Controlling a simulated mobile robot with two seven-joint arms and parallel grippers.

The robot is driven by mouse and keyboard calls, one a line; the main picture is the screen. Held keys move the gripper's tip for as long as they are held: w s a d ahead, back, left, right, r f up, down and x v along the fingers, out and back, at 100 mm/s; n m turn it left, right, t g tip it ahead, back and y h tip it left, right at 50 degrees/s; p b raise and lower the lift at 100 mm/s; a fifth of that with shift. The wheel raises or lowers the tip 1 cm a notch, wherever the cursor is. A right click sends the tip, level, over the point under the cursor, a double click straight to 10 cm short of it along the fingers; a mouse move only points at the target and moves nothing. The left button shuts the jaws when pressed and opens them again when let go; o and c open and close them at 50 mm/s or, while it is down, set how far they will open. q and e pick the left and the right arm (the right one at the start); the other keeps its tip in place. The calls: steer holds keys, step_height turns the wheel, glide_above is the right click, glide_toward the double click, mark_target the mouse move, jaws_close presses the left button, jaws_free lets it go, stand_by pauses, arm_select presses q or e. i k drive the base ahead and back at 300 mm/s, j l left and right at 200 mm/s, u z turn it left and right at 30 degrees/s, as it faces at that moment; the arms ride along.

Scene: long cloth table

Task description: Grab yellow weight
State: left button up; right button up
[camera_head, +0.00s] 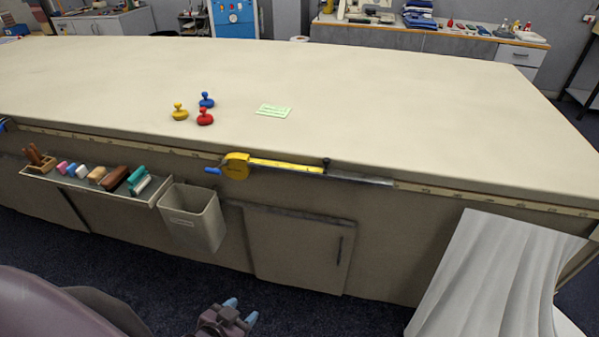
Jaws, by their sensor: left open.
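The yellow weight (180,112) stands upright on the long cloth-covered table (350,90), left of centre. It is a round base with a knob on top. A blue weight (206,101) stands just behind it to the right, and a red weight (205,117) stands to its right. My left gripper (241,311) is at the bottom of the view, in front of the table and below its top, far from the weights. Its two light-blue fingertips are apart with nothing between them. My right gripper is not in view.
A pale green card (273,111) lies right of the weights. A yellow tape measure (237,166) is at the table's front edge. A tray of brushes and blocks (100,177) and a bin (192,216) hang on the front. White cloth (500,275) drapes at right. Most of the tabletop is clear.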

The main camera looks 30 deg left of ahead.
mark_target(180, 114)
steer(key=u, duration=1.6)
steer(key=i+j+z, duration=0.1)
steer(key=i+j, duration=0.45)
steer(key=j, duration=0.15)
steer(key=i+j+z, duration=0.25)
steer(key=i+j, duration=0.25)
steer(key=j, duration=0.25)
steer(key=i+j, duration=0.25)
steer(key=j, duration=0.15)
steer(key=i+j+z, duration=0.15)
steer(key=j, duration=0.25)
steer(key=i, duration=0.05)
